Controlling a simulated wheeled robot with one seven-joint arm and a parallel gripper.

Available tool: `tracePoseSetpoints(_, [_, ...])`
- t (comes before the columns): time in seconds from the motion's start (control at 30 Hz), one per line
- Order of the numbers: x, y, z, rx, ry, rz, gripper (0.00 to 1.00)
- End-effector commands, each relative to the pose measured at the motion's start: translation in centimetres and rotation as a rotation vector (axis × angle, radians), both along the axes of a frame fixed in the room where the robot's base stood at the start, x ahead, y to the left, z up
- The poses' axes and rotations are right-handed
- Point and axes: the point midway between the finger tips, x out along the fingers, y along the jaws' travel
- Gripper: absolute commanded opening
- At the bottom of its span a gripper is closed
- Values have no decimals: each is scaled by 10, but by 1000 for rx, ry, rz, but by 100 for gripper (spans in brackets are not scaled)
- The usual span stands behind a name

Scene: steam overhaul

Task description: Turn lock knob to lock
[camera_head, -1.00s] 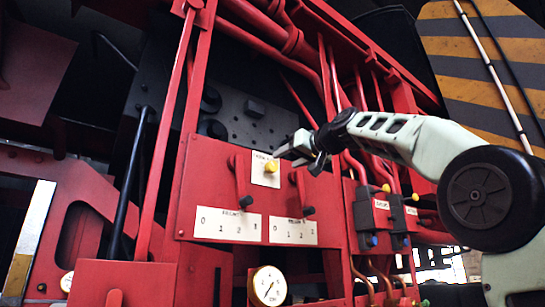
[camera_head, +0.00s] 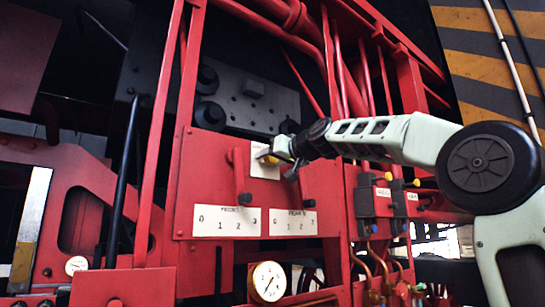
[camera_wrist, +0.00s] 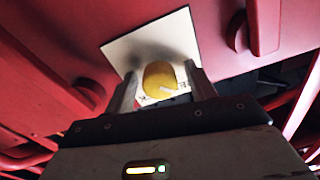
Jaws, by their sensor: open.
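The yellow lock knob (camera_head: 266,158) sits on a white label plate (camera_head: 264,170) on the red panel (camera_head: 184,190). In the wrist view the knob (camera_wrist: 160,80) lies between the two fingers of my gripper (camera_wrist: 160,88), with a finger on each side. The fingers are open; whether either one touches the knob I cannot tell. In the head view my gripper (camera_head: 281,155) is at the knob from the right and hides part of it and of the plate. The plate (camera_wrist: 140,45) also shows in the wrist view behind the knob.
A red lever (camera_head: 240,178) stands left of the knob, above a numbered scale (camera_head: 226,221). A second scale (camera_head: 293,223) is at right, its lever mostly hidden by my gripper. A gauge (camera_head: 268,282) is below. Dark boxes with yellow knobs (camera_head: 383,192) are further right.

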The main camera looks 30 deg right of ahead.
Motion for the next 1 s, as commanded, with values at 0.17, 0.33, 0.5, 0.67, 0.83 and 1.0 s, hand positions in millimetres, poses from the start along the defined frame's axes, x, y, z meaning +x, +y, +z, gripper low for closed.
tracePoseSetpoints(0.17, [0, 0, 0, 0, 0, 0, 39])
tracePoseSetpoints(0.33, [0, 0, 0, 0, 0, 0, 11])
tracePoseSetpoints(0.5, [0, 1, 0, 8, 0, 1, 11])
tracePoseSetpoints(0.67, [0, 1, -1, 50, 1, 2, 11])
tracePoseSetpoints(0.83, [0, 2, -1, 145, 4, 3, 11])
tracePoseSetpoints(1.0, [0, 2, -1, 288, 8, 3, 11])
